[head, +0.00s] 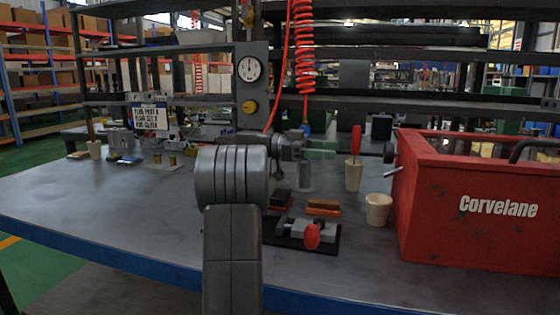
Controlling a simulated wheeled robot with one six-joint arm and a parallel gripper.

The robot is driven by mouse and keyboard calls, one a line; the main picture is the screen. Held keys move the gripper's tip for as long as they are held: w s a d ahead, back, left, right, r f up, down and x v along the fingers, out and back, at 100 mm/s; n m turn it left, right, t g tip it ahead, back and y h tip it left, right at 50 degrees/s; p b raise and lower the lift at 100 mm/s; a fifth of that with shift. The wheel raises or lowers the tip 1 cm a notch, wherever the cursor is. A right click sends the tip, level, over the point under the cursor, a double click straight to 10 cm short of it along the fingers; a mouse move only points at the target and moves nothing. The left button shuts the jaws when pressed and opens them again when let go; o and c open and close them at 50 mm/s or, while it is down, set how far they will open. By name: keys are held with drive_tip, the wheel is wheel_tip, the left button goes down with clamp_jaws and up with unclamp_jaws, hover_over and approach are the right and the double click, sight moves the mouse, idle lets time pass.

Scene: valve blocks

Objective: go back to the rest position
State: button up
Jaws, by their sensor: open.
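My arm rises in the front middle of the head view, and its large grey joint covers part of the bench. My gripper (292,150) is at the far end of the arm, just right of that joint and above the bench. It is open, and nothing shows in it. Its fingertips are small and hard to make out. A valve block with a red knob (312,236) sits on a black plate on the bench, nearer to me and below the gripper.
The bench (110,215) is clear at left. A red Corvelane crate (475,235) stands at right. Beside it are a beige cup (378,209) and a cup holding a red-handled tool (354,174). A red coiled hose (304,50) hangs behind. A gauge panel (250,85) stands behind my arm.

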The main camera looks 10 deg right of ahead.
sight(384, 153)
drive_tip(key=b+x, duration=0.3)
drive_tip(key=x, duration=1)
drive_tip(key=shift+s+d+b, duration=0.1)
drive_tip(key=shift+d+b, duration=0.05)
drive_tip(key=shift+b, duration=0.2)
